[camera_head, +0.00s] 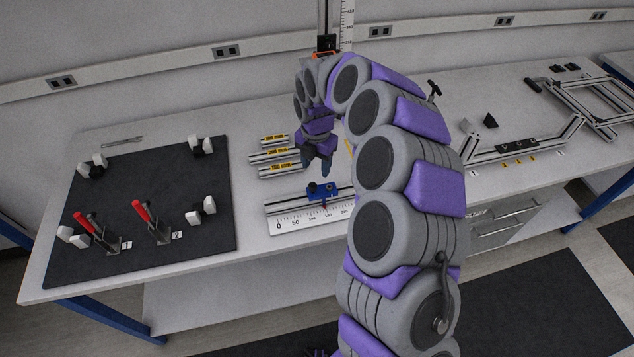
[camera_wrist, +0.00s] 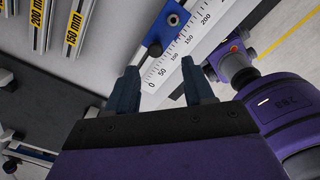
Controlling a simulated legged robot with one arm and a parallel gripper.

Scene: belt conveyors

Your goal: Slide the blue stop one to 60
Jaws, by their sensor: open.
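The blue stop (camera_head: 322,190) sits on a metal rail behind a white ruler (camera_head: 300,221) on the bench, with dark knobs on top. Its exact reading is too small to tell; it stands well to the right of the 0 end. In the wrist view the blue stop (camera_wrist: 158,36) lies beyond the fingertips, beside the ruler (camera_wrist: 176,59) marked 0, 50, 100, 150, 200. My gripper (camera_head: 318,165) hangs above and behind the stop, pointing down. In the wrist view my gripper (camera_wrist: 158,68) is open and empty, its fingers apart from the stop.
Several yellow-labelled bars (camera_head: 275,154) lie left of my gripper. A dark mat (camera_head: 150,190) with red-handled clamps (camera_head: 142,211) and white blocks covers the left bench. A vertical scale post (camera_head: 346,25) rises behind my arm. Metal frames (camera_head: 520,145) stand at the right.

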